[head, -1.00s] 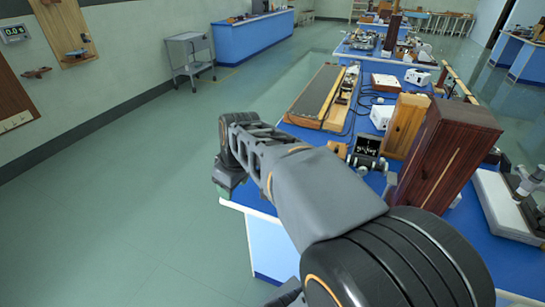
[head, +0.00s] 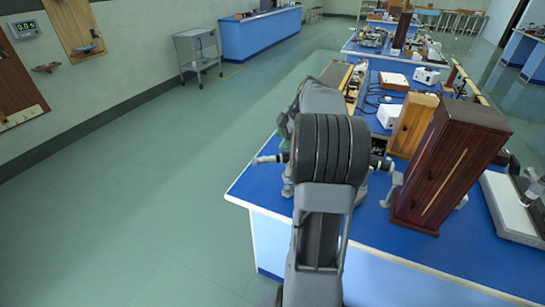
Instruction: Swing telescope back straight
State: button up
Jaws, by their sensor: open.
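A spectrometer stands near the front left corner of the blue bench, mostly hidden behind my arm. A short grey tube end (head: 268,159) sticks out to the left of my arm, over the bench's left edge. I cannot tell if it belongs to the telescope. More metal parts (head: 384,163) show to the right of my arm, beside the dark wooden cabinet. My raised arm covers the middle of the instrument, so the telescope's angle cannot be made out. My gripper is hidden behind my own arm.
The tall dark wooden cabinet (head: 448,165) stands close to the right of my arm. A light wooden block (head: 412,124) and a white box (head: 389,115) are behind it. A white-based instrument (head: 510,208) is at far right. The bench's front strip (head: 350,228) and the left floor are clear.

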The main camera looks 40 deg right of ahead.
aim_at(273, 157)
jog(key=x, duration=0.8)
jog(key=shift+w+a+f, duration=0.1)
jog(key=shift+f, duration=0.2)
jog(key=shift+c, duration=0.2)
grip_shut()
